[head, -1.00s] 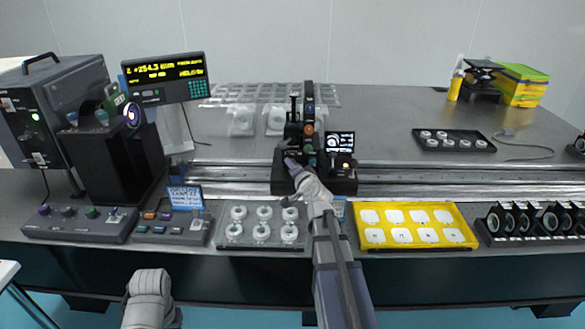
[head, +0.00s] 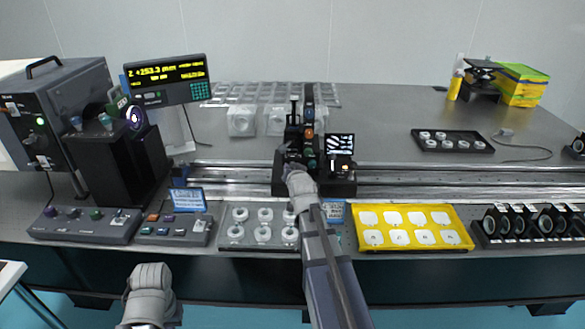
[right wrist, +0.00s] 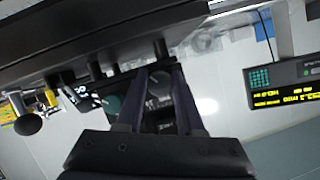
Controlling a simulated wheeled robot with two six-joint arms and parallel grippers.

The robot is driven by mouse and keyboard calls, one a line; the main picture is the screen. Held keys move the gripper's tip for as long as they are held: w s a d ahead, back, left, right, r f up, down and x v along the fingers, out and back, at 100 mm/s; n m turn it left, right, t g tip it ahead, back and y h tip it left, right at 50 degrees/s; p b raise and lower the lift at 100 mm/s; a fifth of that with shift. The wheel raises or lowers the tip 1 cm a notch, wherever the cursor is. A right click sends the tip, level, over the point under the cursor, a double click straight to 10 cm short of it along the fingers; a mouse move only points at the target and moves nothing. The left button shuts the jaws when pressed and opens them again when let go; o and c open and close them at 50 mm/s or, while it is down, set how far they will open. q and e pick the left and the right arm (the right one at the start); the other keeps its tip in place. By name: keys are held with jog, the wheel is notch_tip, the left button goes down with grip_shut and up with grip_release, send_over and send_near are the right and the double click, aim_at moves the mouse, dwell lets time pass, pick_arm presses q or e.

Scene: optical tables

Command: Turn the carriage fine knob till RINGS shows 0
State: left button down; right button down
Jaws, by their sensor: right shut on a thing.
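The carriage (head: 282,183) is a dark block with an upright on the rail at the middle of the bench. My right gripper (head: 290,165) reaches its front left side in the head view. In the right wrist view the two fingers (right wrist: 160,76) are closed around a round dark knob (right wrist: 160,88), the carriage fine knob as far as I can tell. The display (head: 167,73) at the back left shows yellow text, with Z about +253.3 mm; a RINGS value is too small to read. The carriage's small screen (head: 340,144) shows slanted light and dark bands.
A clear tray of white rings (head: 235,244), a yellow tray of white pieces (head: 462,229) and a row of black-mounted optics (head: 525,221) line the front edge. A control box (head: 88,232) is at left.

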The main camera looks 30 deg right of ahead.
jog(key=shift+n+g+h, duration=0.3)
jog(key=shift+n, duration=0.3)
dwell(0.3)
jog(key=c, duration=0.5)
grip_release()
jog(key=shift+s, duration=0.1)
jog(key=p+v, duration=0.3)
jog(key=v, duration=0.4)
jog(key=shift+s+a+r, duration=0.15)
jog(key=shift+s, duration=0.15)
